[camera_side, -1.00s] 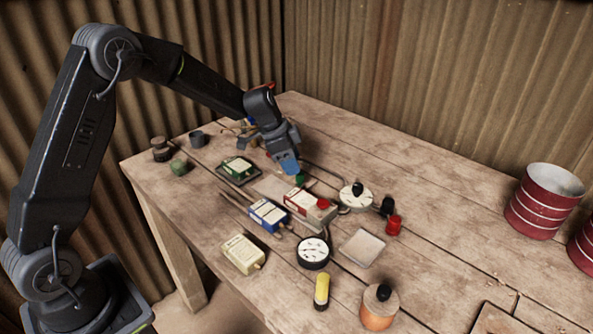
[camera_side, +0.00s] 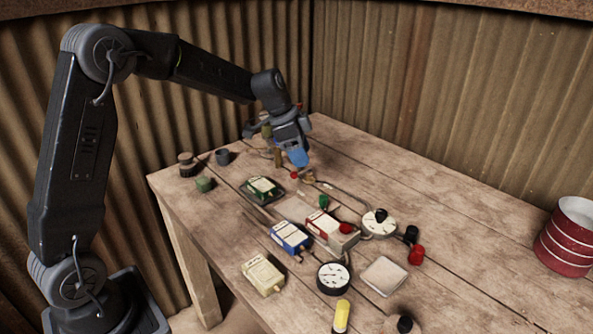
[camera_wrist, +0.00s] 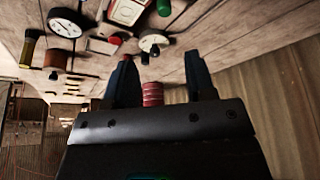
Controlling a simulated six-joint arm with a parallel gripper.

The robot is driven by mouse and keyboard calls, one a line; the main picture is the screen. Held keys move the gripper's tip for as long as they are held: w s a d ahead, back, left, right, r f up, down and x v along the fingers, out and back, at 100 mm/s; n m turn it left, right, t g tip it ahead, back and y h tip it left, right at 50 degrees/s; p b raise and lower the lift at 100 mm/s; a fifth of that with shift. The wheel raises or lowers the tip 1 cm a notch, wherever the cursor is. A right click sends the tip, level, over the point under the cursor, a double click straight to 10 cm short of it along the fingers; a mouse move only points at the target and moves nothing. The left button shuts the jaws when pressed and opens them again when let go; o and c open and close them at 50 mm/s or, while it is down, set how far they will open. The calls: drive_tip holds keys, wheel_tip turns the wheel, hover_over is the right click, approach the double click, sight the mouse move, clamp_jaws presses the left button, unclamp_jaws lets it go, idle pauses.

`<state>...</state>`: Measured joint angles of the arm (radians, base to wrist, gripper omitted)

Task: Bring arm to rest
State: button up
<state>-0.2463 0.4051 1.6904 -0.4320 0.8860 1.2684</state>
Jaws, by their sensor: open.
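My gripper (camera_side: 298,157) is above the far part of the wooden table (camera_side: 440,195), with its blue fingertips pointing down. In the wrist view my gripper (camera_wrist: 162,80) shows two dark fingers spread apart with nothing held between them. A striped red can shows beyond the gap between the fingers. My arm reaches over the table from the left, bent at the elbow. Small items near the far table edge are partly hidden behind the gripper.
Dials (camera_side: 333,278) and a pale tile (camera_side: 384,276) lie nearby. A red can (camera_side: 567,238) stands at right. The back right of the table is clear.

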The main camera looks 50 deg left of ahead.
drive_tip(key=s+d+r+n+y, duration=0.1)
drive_tip(key=s+d+r+n, duration=0.1)
drive_tip(key=s+d+r, duration=0.35)
drive_tip(key=s+d+r+n+t+y, duration=0.1)
drive_tip(key=s+n, duration=0.5)
drive_tip(key=s, duration=1.8)
drive_tip(key=shift+d+n+t+y, duration=0.3)
drive_tip(key=shift+n+t+y, duration=0.1)
drive_tip(key=shift+t+y, duration=0.25)
drive_tip(key=shift+w+r, duration=0.1)
